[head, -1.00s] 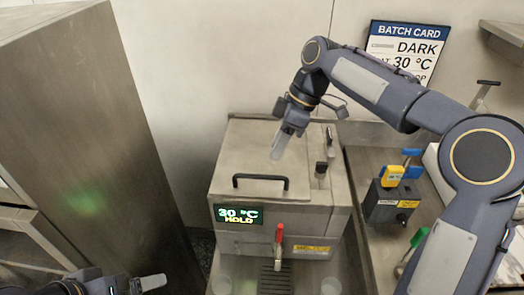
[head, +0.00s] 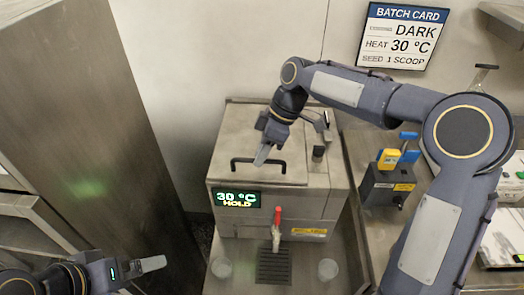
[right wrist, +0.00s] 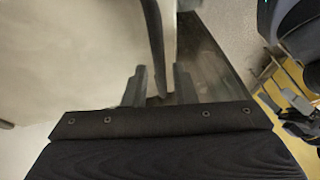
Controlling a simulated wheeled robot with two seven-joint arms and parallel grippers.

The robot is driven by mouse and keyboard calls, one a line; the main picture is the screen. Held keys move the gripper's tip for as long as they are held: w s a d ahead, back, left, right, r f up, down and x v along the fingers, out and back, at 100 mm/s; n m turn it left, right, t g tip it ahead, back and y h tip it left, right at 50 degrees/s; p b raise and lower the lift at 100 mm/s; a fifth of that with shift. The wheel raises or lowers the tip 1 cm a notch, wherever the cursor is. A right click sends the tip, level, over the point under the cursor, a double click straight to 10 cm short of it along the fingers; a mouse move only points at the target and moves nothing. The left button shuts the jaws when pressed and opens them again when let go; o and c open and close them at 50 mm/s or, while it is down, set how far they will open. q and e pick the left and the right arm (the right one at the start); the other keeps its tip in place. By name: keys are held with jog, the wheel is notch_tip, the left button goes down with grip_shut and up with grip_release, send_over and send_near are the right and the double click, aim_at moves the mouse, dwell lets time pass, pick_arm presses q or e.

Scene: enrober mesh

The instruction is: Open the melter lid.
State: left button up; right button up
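The melter (head: 310,205) is a grey metal box in the middle of the head view. Its flat lid (head: 235,135) lies shut on top, with a black bar handle (head: 240,161) near the front edge. My right gripper (head: 263,155) is over the lid with its fingertips at the handle. In the right wrist view its two fingers (right wrist: 160,88) stand apart, with the dark handle bar (right wrist: 154,40) showing between them; contact is not clear. My left gripper (head: 150,264) is low at the left, away from the melter; its finger gap is not clear.
A green display (head: 237,199) reads 30 °C HOLD. A red-handled tap (head: 277,220) stands above a drip grate (head: 274,266), with clear cups beside it. A dark box with yellow and blue parts (head: 388,185) is at the right. A tall steel cabinet (head: 85,110) fills the left.

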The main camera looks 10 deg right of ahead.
grip_shut()
jog(key=shift+r, duration=0.15)
